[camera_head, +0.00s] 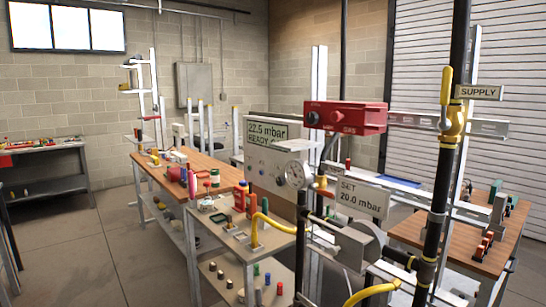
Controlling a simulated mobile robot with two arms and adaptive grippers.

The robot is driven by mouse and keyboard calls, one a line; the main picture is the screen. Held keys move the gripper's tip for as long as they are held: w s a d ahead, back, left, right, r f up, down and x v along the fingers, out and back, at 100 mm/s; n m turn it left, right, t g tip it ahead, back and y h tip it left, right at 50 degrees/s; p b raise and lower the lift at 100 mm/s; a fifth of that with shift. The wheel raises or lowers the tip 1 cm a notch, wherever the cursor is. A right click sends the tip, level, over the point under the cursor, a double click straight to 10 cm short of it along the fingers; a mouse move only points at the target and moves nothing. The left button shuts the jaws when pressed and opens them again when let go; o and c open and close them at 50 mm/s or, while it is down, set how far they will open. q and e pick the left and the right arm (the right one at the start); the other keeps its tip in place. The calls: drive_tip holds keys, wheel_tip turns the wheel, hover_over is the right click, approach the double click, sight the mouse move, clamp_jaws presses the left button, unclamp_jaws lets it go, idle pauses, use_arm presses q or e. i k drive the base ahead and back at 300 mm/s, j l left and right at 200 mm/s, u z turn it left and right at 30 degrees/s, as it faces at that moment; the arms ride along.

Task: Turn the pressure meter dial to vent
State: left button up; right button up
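The pressure meter (271,191) is a pale grey box standing at the back of a bench, mid-picture. Its display (268,133) reads "22.5 mbar" with a second line that looks like "READY". Small dark controls and marks sit below the display. They are too small to tell which one is the dial, where it points or which mark is vent. Neither of my grippers is in view.
A red box (345,117) is mounted right of the meter. A "SET 20.0 mbar" sign (362,197) and a black pipe with a yellow-handled valve (446,88) stand at right. Bottles and tools crowd the wooden bench (160,180). The floor at left is clear.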

sight(280, 180)
drive_tip(key=i+j, duration=0.3)
drive_tip(key=i, duration=0.2)
drive_tip(key=i+j, duration=0.3)
drive_tip(key=i, duration=0.15)
